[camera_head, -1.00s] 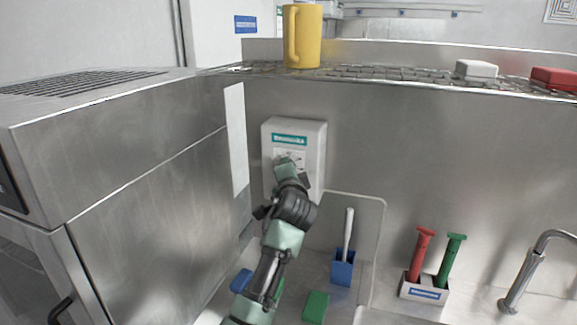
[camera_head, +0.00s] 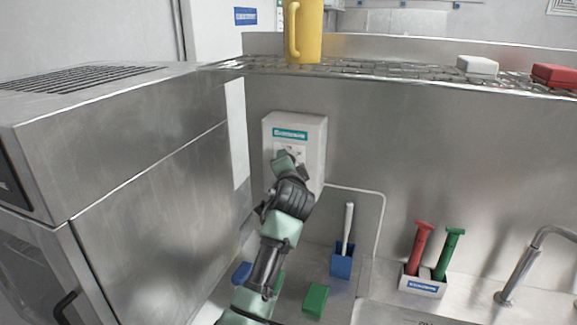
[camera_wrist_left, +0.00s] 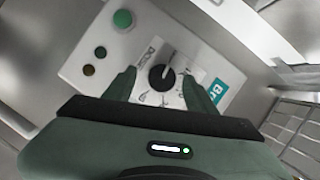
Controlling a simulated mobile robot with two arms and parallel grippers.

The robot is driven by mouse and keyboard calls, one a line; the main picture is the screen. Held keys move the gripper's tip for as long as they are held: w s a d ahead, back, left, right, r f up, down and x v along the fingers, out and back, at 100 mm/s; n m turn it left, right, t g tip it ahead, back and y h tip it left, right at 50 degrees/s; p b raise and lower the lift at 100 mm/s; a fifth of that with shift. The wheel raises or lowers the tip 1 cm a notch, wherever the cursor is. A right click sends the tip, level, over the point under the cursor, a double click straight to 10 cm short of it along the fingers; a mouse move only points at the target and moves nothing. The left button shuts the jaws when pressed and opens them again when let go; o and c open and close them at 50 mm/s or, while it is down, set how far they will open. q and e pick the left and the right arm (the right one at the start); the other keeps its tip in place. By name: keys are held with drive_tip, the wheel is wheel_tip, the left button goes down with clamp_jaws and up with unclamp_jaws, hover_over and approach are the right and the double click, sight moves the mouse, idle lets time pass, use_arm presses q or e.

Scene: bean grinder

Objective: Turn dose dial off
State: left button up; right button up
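The bean grinder (camera_head: 310,135) is a white box with a teal label against the steel back wall. In the left wrist view its panel (camera_wrist_left: 142,40) shows a black dose dial (camera_wrist_left: 161,77) with a pale pointer line, on a white printed plate. A green button and two small dark round parts sit beside it. My left gripper (camera_wrist_left: 166,88) is open, with one green finger on each side of the dial and a visible gap to it. In the head view the left gripper (camera_head: 284,160) is in front of the grinder and hides the dial. My right gripper is not in view.
A steel cabinet (camera_head: 150,180) stands close on the left. Below are a blue holder (camera_head: 341,262) with a white-handled tool, a green block (camera_head: 315,299) and a caddy (camera_head: 422,284) with red and green tools. A yellow jug (camera_head: 308,30) stands on the shelf above.

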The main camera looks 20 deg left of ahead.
use_arm(q)
drive_tip(key=shift+r, duration=0.1)
drive_tip(key=b+v, duration=0.2)
drive_tip(key=v, duration=0.5)
drive_tip(key=shift+s+d, duration=0.15)
drive_tip(key=shift+s, duration=0.25)
